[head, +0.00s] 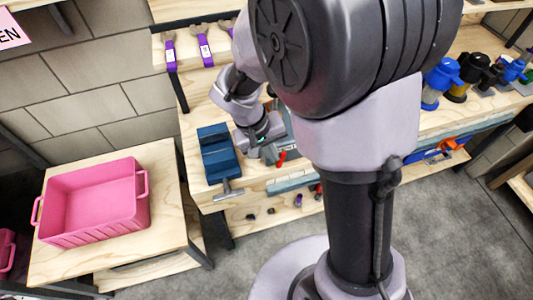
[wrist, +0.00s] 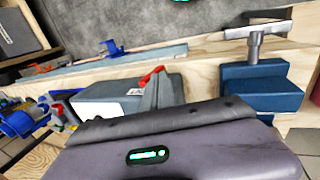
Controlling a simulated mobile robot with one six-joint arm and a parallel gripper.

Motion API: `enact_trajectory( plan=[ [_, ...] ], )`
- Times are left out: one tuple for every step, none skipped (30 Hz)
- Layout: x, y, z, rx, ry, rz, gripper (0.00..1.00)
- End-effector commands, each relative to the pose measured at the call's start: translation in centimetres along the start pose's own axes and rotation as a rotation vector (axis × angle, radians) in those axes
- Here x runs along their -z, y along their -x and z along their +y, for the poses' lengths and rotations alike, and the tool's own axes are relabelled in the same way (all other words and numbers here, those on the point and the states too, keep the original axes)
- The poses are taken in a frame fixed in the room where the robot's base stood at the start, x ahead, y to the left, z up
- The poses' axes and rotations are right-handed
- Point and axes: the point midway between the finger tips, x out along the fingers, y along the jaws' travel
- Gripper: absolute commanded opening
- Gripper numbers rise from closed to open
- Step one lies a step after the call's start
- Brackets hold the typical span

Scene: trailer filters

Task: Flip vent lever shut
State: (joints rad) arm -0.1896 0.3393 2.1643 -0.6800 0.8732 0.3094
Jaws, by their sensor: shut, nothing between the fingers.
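A small red lever (head: 282,158) shows at the front of the workbench, just right of my gripper (head: 268,153) in the head view. In the wrist view the red lever (wrist: 152,76) stands at the end of a grey box (wrist: 112,102) with a white label. My gripper's fingers (wrist: 164,90) are shut and empty, close beside the lever. I cannot tell whether they touch it. My arm and gripper hide most of the grey box in the head view, and the lever's base is hidden.
A blue vise (head: 218,155) with a grey handle stands left of my gripper; it also shows in the wrist view (wrist: 262,86). Purple-handled tools (head: 203,45) lie behind. A pink crate (head: 95,200) sits on a side table. Blue and yellow pump-like items (head: 440,82) stand at right.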

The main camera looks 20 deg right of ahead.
Motion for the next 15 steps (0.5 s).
enact_trajectory(
  plan=[
    [0.0,0.03,0.0,0.0,0.0,0.0,0.0],
    [0.0,0.03,0.0,0.0,0.0,0.0,0.0],
    [0.0,0.04,-0.01,0.0,0.0,0.0,0.0],
    [0.0,0.04,-0.01,0.0,0.0,0.0,0.0],
    [0.0,0.04,-0.01,0.0,0.0,0.0,0.0],
    [0.0,0.05,0.0,0.001,0.0,0.0,0.0],
    [0.0,0.05,0.02,0.002,0.0,0.0,0.0],
    [-0.01,0.06,0.05,0.005,-0.001,0.0,0.0],
    [-0.01,0.08,0.11,0.01,-0.001,-0.001,0.0],
    [-0.01,0.1,0.18,0.015,-0.002,-0.001,0.0],
    [-0.01,0.13,0.24,0.022,-0.003,-0.001,0.0],
    [0.0,0.15,0.33,0.034,-0.002,0.0,0.0],
    [0.01,0.15,0.4,0.042,-0.003,0.0,0.0],
    [0.0,0.13,0.44,0.049,-0.003,0.0,0.0],
    [-0.01,0.11,0.45,0.054,-0.002,0.0,0.0]
  ],
)
